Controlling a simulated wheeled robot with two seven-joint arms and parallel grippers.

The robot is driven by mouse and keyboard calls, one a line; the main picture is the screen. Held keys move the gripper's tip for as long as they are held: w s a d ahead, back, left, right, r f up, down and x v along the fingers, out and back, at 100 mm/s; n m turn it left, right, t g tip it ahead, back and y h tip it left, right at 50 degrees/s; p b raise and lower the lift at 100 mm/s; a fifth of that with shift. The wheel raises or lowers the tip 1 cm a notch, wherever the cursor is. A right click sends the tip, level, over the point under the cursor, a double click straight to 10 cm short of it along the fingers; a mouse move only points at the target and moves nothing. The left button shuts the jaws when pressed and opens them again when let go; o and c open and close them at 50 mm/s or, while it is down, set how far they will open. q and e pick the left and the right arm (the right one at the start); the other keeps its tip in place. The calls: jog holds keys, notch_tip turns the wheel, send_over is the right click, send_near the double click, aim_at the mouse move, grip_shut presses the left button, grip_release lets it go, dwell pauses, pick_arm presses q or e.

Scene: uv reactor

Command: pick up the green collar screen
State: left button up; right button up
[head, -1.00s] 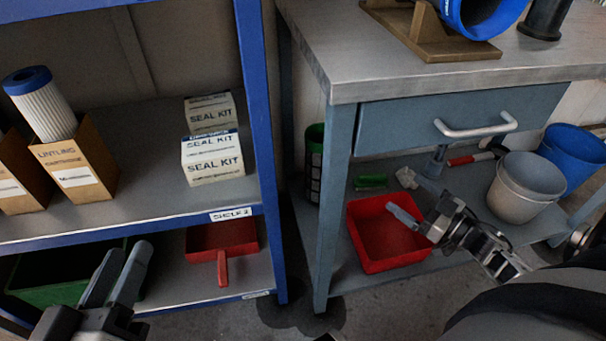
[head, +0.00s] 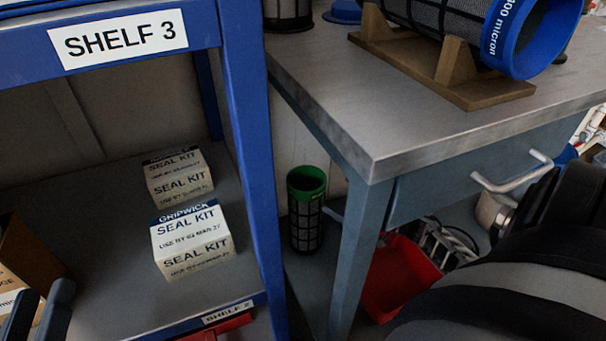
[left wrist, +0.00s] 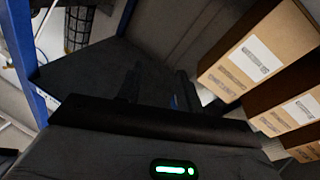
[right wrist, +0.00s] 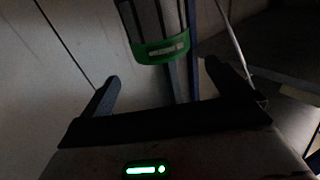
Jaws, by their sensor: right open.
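The green collar screen (head: 306,210) is a dark mesh cylinder with a bright green top ring. In the head view it stands upright on the floor-level surface between the blue shelf and the bench leg. In the right wrist view the green collar screen (right wrist: 160,45) shows ahead, beyond the fingertips and above the gap. My right gripper (right wrist: 168,85) is open and empty, apart from the screen.
A blue shelf post (head: 245,130) is left of the screen. A red tray (head: 395,280) lies under the bench. Seal kit boxes (head: 192,240) sit on the shelf. A drawer handle (head: 515,175) juts out.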

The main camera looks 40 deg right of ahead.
aim_at(324, 188)
jog(key=b+x, duration=0.1)
jog(key=x, duration=0.4)
jog(key=shift+f, duration=0.15)
jog(key=shift+b+x, duration=0.6)
jog(key=shift+x, duration=0.25)
jog(key=x, duration=0.1)
jog(key=b+x, duration=0.2)
jog(key=shift+w+a+f, duration=0.25)
jog(key=shift+w+f, duration=0.05)
jog(key=shift+w+a+r, duration=0.1)
jog(key=shift+w, duration=0.3)
jog(key=c, duration=0.9)
pick_arm(q)
notch_tip(324, 188, up, 8)
jog(key=s+m+t+h, duration=0.1)
jog(key=m+t+h, duration=0.1)
jog(key=m+h, duration=0.4)
jog(key=m, duration=0.3)
jog(key=shift+s+h, duration=0.15)
jog(key=shift+h, duration=0.25)
pick_arm(e)
jog(key=shift+r, duration=0.1)
jog(key=shift+c, duration=1.3)
pick_arm(q)
jog(key=shift+r, duration=0.1)
pick_arm(e)
jog(key=shift+r, duration=0.1)
